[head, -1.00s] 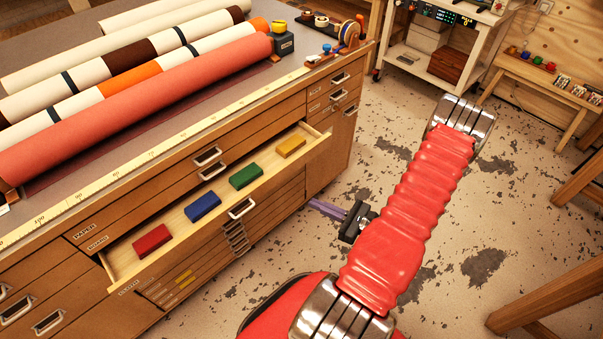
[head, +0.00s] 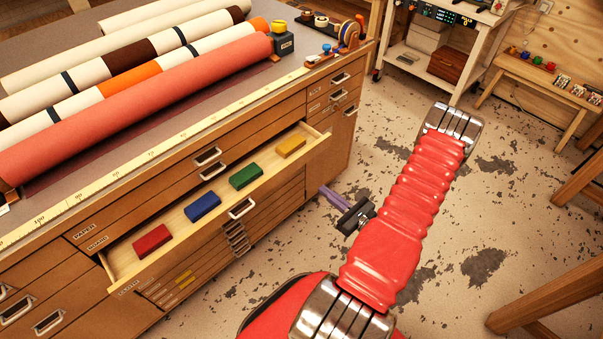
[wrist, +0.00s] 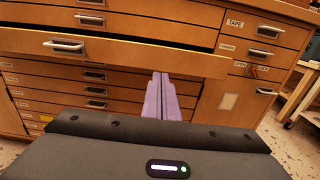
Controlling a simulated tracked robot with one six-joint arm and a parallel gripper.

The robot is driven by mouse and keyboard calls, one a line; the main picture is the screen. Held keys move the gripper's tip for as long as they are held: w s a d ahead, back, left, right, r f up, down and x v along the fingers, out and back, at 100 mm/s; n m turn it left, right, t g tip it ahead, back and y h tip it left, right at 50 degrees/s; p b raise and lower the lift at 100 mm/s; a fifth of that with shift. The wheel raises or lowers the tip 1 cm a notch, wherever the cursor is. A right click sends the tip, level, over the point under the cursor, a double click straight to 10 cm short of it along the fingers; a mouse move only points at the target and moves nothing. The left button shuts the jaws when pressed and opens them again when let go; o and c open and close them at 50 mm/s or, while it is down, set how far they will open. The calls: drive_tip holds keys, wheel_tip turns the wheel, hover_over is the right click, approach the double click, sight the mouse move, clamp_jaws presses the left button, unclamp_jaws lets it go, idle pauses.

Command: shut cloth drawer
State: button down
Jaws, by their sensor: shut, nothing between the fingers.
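The open drawer (head: 228,204) sticks out of the wooden cabinet, with several coloured blocks lying in it; its label is too small to read surely, so I take it as the cloth drawer. Its front with a metal handle (wrist: 63,46) spans the left and middle of the wrist view. My gripper (head: 324,191) is shut and empty, its purple fingers pointing at the cabinet, to the right of and below the drawer's right end in the head view. In the wrist view its fingertips (wrist: 161,75) overlap the drawer front's lower edge near its right end; contact cannot be told.
Rolls (head: 140,105) lie on the cabinet top (head: 100,168), with a long ruler along its front edge. Shut drawers sit above and below the open one. The floor (head: 385,120) right of the cabinet is clear. A wooden leg (head: 545,300) stands at the lower right.

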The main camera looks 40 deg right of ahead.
sight(295, 167)
drive_tip(key=w, duration=1.2)
drive_tip(key=shift+a, duration=0.1)
